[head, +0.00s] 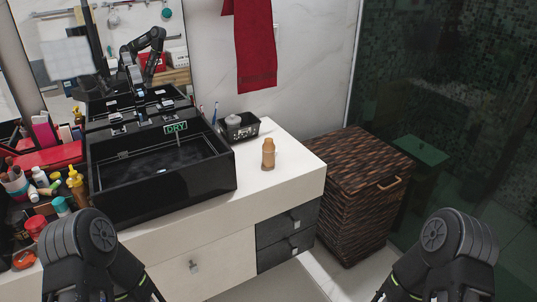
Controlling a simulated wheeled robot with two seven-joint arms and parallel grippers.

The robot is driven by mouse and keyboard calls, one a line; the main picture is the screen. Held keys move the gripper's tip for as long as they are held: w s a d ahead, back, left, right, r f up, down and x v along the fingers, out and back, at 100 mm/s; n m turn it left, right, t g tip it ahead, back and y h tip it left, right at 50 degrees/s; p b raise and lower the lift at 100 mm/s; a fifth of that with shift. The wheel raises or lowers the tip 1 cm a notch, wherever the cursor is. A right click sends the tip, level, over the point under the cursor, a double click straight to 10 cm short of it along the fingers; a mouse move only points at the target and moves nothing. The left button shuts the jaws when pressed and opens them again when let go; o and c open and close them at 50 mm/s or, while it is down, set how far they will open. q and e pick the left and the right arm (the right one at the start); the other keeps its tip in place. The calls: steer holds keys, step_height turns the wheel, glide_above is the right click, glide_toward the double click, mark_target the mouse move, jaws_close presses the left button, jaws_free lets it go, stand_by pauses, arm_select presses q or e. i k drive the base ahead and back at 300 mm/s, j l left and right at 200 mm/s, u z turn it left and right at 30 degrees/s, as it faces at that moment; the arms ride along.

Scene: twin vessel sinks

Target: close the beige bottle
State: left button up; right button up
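The beige bottle (268,157) stands upright on the white counter (300,165), to the right of the black sink and near the counter's right end. It has a wider body and a narrower top part. It is too small to tell the state of its lid. Parts of my two arms show at the bottom left and bottom right corners, well apart from the bottle. Both of my grippers are below the frame and out of view.
A black vessel sink (165,200) with a "DRY" label stands left of the bottle. A black tray (236,127) sits behind the bottle. A wicker hamper (345,205) stands right of the counter. Several toiletries crowd the left. The counter around the bottle is clear.

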mark_target(268, 149)
steer(key=u, duration=0.5)
steer(key=i+l+u, duration=0.1)
steer(key=l+u, duration=0.25)
steer(key=i+l+u, duration=0.1)
steer(key=l+u, duration=0.25)
steer(key=l, duration=0.15)
steer(key=l+u, duration=0.45)
steer(key=l, duration=1.15)
steer(key=k, duration=0.05)
